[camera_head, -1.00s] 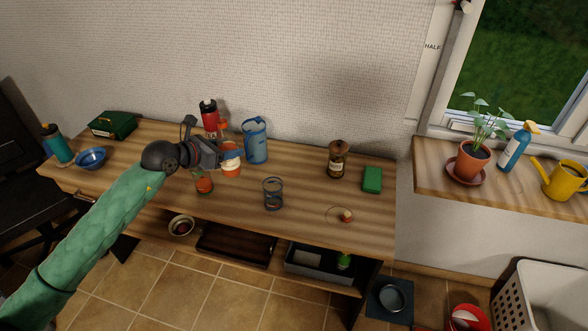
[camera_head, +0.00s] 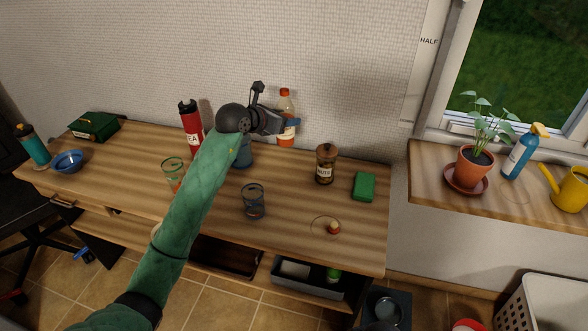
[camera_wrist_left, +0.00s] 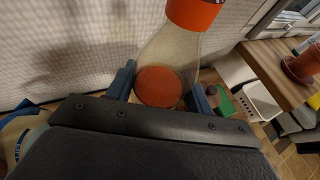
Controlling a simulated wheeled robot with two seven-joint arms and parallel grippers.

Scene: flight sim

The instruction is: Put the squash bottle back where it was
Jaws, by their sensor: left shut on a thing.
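The squash bottle (camera_head: 286,117) is clear with an orange-red cap, orange liquid and a pale label. My left gripper (camera_head: 288,122) is shut on it and holds it upright near the wall, at the back of the desk. In the left wrist view the bottle (camera_wrist_left: 170,60) stands between the two blue fingers, its cap at the top. Its lower part is hidden by the gripper there. A blue jug (camera_head: 243,155) is partly hidden behind my left arm. My right gripper is not in view.
On the wooden desk (camera_head: 290,195) stand a red flask (camera_head: 191,128), a glass with orange liquid (camera_head: 173,172), an empty glass (camera_head: 253,202), a brown jar (camera_head: 325,164) and a green box (camera_head: 364,187). A small red-topped object (camera_head: 333,228) lies near the front right. Bare desk lies between the jar and the empty glass.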

